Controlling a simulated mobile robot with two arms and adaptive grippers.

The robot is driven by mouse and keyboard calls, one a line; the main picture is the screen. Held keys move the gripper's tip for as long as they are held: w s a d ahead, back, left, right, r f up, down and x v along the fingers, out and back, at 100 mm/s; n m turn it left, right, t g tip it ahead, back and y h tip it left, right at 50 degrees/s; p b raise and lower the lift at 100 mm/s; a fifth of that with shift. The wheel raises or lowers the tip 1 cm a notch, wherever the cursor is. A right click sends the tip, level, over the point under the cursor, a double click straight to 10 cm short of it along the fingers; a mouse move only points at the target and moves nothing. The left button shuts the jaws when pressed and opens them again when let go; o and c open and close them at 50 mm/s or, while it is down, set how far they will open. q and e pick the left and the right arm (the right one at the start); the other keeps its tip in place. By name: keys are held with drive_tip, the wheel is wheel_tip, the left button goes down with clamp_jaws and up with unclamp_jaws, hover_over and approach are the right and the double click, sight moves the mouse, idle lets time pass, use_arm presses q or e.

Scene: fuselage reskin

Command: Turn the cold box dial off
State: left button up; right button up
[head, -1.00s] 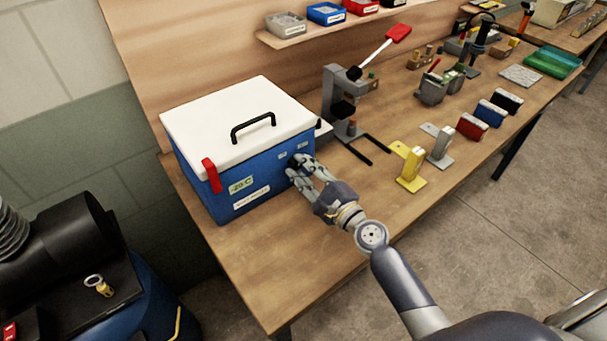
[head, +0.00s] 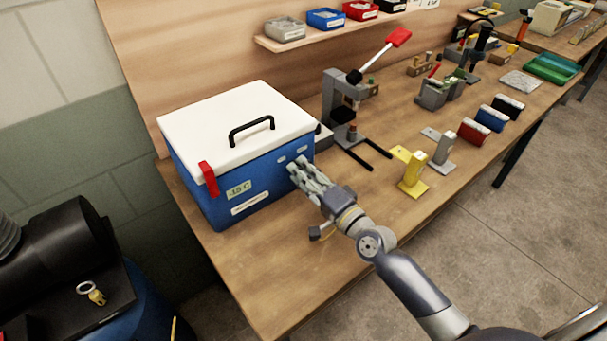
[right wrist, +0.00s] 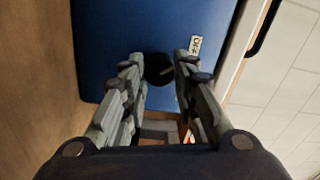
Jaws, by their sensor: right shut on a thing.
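The cold box (head: 268,183) is blue with a white lid and stands at the left end of the bench. Its front display (head: 238,190) reads about -15 C. My right gripper (head: 298,166) is at the right part of the box's front face. In the right wrist view its fingers (right wrist: 159,66) are on either side of the round black dial (right wrist: 157,70), shut on it. A white label (right wrist: 195,46) reading "OFF" sits beside the dial. The fingers hide the dial in the head view. My left gripper is not in view.
A press (head: 338,105) with a red-tipped lever stands right of the box. Yellow (head: 413,172) and grey (head: 443,152) brackets stand further right. The bench in front of the box is largely clear. A shelf of small bins (head: 325,18) hangs above.

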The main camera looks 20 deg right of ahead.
drive_tip(key=shift+n, duration=0.5)
drive_tip(key=o, duration=1.1)
drive_tip(key=shift+w, duration=0.1)
drive_tip(key=v, duration=1.2)
